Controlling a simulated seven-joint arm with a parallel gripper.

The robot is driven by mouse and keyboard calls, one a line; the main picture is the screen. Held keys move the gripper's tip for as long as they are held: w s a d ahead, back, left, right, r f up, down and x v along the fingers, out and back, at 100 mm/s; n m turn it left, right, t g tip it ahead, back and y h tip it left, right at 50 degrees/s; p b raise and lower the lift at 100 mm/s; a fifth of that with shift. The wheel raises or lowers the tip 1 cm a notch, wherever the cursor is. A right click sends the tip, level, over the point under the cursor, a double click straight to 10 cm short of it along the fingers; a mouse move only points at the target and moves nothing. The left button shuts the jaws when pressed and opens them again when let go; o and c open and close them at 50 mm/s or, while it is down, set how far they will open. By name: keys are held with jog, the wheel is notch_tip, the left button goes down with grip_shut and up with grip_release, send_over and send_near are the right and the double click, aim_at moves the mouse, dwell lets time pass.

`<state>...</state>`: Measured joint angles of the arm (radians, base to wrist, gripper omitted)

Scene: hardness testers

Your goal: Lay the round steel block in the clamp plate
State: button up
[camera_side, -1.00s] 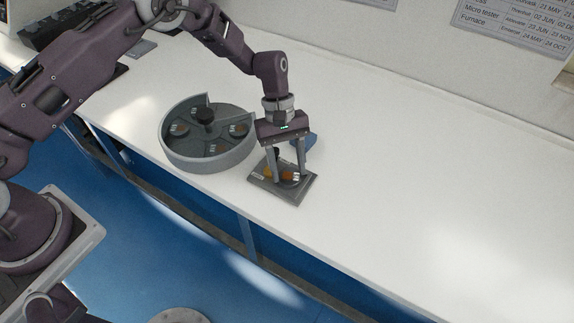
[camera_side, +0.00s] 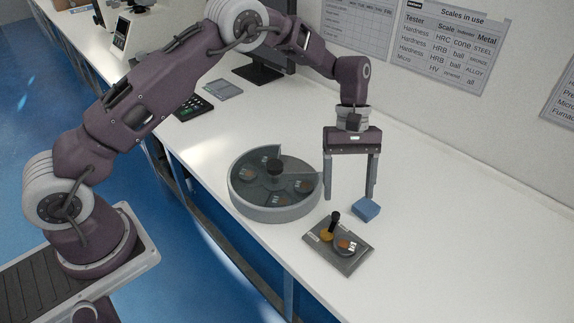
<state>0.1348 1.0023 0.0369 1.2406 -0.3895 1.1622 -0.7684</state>
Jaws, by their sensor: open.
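The clamp plate (camera_side: 357,262) is a dark grey rectangle on the white bench, with an upright black-knobbed post (camera_side: 335,219) and an orange piece (camera_side: 327,236) at its left side. A round steel block (camera_side: 347,246) with an orange-brown patch on top lies on the plate, right of the post. Whether it sits fully flat is too small to tell. My gripper (camera_side: 349,197) is open and empty, its two fingers pointing down, above and apart from the plate and block.
A round grey tray (camera_side: 283,214) with a central black knob and compartments stands left of the plate, holding several round blocks. A small blue block (camera_side: 366,209) lies behind the plate, near my right finger. A keypad (camera_side: 194,107) is farther back. The bench to the right is clear.

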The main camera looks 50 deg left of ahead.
jog(key=s+a+r+m+t, duration=0.1)
jog(key=s+a+r+m, duration=0.1)
jog(key=s+r, duration=0.35)
jog(key=s+a+r+m+t+y, duration=0.1)
jog(key=s+a+r+t, duration=0.15)
jog(key=r, duration=0.65)
jog(key=s+a+r+m+t, duration=0.1)
jog(key=s+a+r+m, duration=0.2)
jog(key=r, duration=0.4)
jog(key=s+a+m+t+y, duration=0.1)
jog(key=s+a+m+t, duration=0.1)
jog(key=s, duration=0.7)
jog(key=s+a+m+t+y, duration=0.1)
jog(key=s+a+t, duration=0.1)
jog(key=s, duration=0.8)
jog(key=shift+a+m, duration=0.4)
jog(key=shift+a, duration=0.2)
